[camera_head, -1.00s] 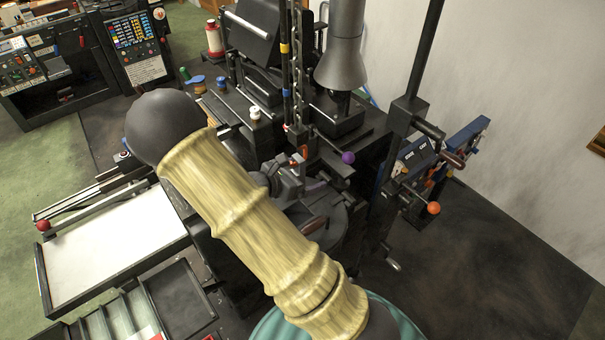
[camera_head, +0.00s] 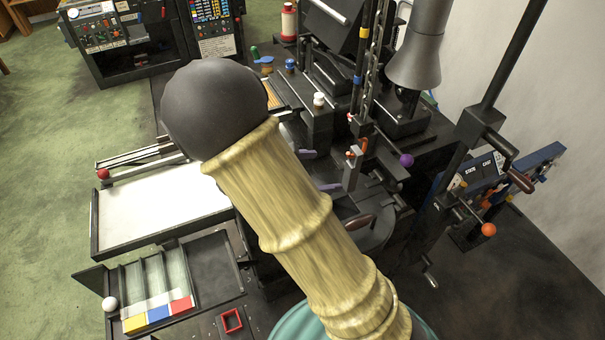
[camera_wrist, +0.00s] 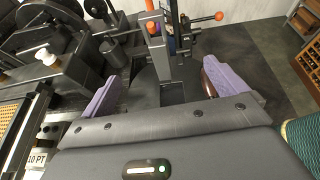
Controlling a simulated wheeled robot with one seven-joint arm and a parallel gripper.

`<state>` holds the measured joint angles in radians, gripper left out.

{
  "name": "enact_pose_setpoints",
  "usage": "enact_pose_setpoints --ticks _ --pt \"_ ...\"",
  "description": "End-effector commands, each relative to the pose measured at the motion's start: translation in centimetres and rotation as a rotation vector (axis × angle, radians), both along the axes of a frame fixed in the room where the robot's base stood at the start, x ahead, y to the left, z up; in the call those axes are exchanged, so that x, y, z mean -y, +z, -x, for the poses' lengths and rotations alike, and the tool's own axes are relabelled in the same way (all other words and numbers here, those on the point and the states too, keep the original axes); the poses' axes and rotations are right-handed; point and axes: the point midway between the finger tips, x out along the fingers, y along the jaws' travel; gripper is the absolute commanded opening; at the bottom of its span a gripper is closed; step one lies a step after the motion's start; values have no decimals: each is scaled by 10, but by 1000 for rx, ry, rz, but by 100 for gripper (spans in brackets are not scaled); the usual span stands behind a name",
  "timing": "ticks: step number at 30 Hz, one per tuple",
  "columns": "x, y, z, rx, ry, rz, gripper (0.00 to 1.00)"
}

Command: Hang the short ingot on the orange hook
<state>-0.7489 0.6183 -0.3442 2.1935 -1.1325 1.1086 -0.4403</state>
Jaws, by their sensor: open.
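The orange hook (camera_head: 352,152) shows as small orange pieces on a grey upright post just right of my arm. In the wrist view the orange hook (camera_wrist: 152,27) is at top centre, beyond my fingers. My gripper (camera_wrist: 168,88) is open, its two purple fingers wide apart with nothing seen held between them. In the head view my gripper (camera_head: 319,170) is mostly hidden behind my arm, with only purple finger parts showing. I cannot make out the short ingot for certain in either view.
A black machine with a chain (camera_head: 375,60), a grey cone (camera_head: 415,55) and a purple knob (camera_head: 406,160) crowds the area. An orange ball handle (camera_head: 488,229) sticks out at right. A white-topped tray (camera_head: 155,208) lies left. Dark floor at lower right is clear.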

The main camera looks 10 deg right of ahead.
Motion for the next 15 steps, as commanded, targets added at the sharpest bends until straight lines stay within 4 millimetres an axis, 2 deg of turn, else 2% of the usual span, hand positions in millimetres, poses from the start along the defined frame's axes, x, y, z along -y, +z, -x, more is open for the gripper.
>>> enact_pose_setpoints --ticks 1,6,15 --pt "-10 2 2 3 4 -3 97" --pt "-33 13 8 2 2 -1 97" --pt "-42 18 11 -1 2 0 97"
